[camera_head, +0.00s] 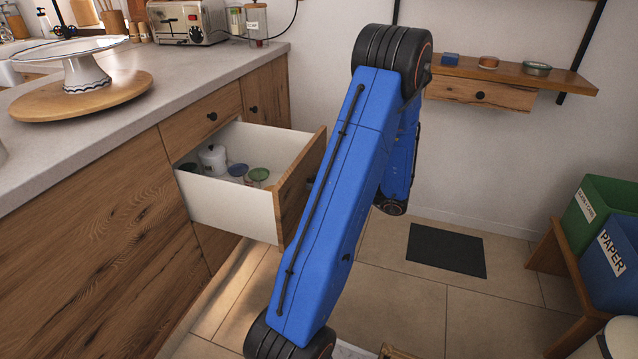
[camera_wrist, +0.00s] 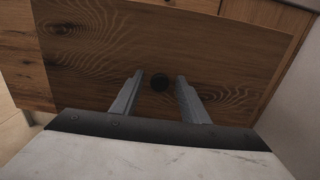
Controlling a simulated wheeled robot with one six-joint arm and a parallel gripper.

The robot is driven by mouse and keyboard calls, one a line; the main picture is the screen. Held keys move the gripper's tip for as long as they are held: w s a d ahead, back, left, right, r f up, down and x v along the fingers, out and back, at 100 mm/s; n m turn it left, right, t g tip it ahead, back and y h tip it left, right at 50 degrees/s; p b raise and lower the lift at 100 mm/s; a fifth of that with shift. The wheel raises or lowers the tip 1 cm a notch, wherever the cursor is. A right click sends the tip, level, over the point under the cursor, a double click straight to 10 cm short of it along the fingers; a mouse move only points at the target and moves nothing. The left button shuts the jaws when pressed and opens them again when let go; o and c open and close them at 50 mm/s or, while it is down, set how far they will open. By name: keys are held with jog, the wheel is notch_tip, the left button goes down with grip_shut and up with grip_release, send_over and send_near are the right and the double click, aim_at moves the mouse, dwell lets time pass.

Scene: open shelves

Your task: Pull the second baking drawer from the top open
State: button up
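The second baking drawer (camera_head: 246,208) stands pulled well out from the counter, under a shut top drawer (camera_head: 202,122). Its white side wall and wooden front (camera_head: 300,186) show in the head view. Inside are a white canister (camera_head: 213,158), a green-lidded jar (camera_head: 259,175) and a blue-lidded jar (camera_head: 238,170). In the wrist view, a wooden front (camera_wrist: 100,60) with a dark round knob (camera_wrist: 159,82) fills most of the picture. My gripper (camera_wrist: 159,76) is open, its two fingers on either side of the knob with gaps visible. My arm hides the gripper in the head view.
A cake stand (camera_head: 85,72) on a round board and a toaster (camera_head: 188,22) stand on the counter (camera_head: 150,75). A wall shelf (camera_head: 520,77), a green bin (camera_head: 595,212) and a blue paper bin (camera_head: 610,262) are at right. A dark mat (camera_head: 446,250) lies on open floor.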

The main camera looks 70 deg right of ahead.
jog(key=shift+s, duration=0.1)
jog(key=s+d, duration=0.1)
jog(key=s, duration=1.6)
jog(key=shift+d, duration=0.15)
jog(key=shift+s, duration=0.1)
